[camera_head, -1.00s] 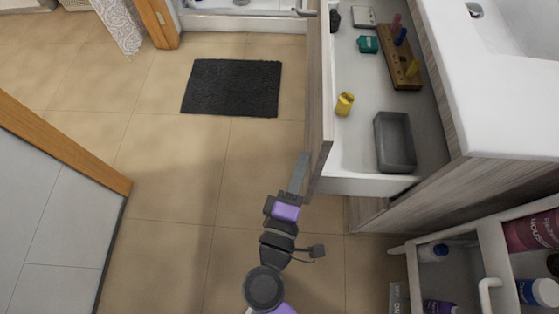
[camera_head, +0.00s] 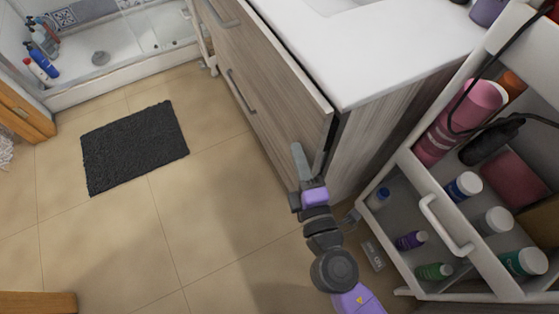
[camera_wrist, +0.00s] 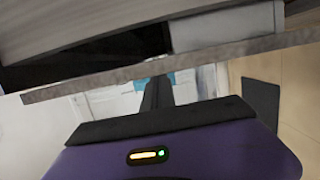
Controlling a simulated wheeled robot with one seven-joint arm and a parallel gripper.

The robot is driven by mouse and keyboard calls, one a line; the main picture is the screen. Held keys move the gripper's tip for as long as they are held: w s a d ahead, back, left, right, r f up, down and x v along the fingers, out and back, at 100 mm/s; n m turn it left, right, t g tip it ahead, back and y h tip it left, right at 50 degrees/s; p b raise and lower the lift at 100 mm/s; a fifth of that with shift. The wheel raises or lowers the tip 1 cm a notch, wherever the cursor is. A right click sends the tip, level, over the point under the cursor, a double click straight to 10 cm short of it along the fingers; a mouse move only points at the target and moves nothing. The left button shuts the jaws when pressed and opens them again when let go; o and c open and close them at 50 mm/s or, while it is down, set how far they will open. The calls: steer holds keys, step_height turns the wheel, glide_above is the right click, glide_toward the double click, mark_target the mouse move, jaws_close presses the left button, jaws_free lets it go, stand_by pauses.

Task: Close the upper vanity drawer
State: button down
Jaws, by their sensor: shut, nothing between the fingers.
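The upper vanity drawer's wood-grain front (camera_head: 268,58) stands almost flush with the cabinet in the head view. A narrow dark gap shows behind its near edge, and its inside is hidden under the white countertop. The wrist view shows the edge of the drawer front (camera_wrist: 190,66) with a dark gap and part of a grey drawer side behind it. My gripper (camera_head: 297,148) is shut and empty, at the near end of the drawer front. In the wrist view its fingers (camera_wrist: 157,92) reach up to the panel's edge; I cannot tell whether they touch it.
A lower front with a bar handle (camera_head: 240,92) is below the drawer. A white cart (camera_head: 408,166) with bottles stands close on the right. A dark mat (camera_head: 134,144) lies on the floor at left. The tiled floor between mat and vanity is clear.

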steer(key=shift+w+d, duration=0.55)
steer(key=shift+d, duration=0.4)
steer(key=shift+w+d, duration=0.55)
steer(key=shift+d, duration=0.35)
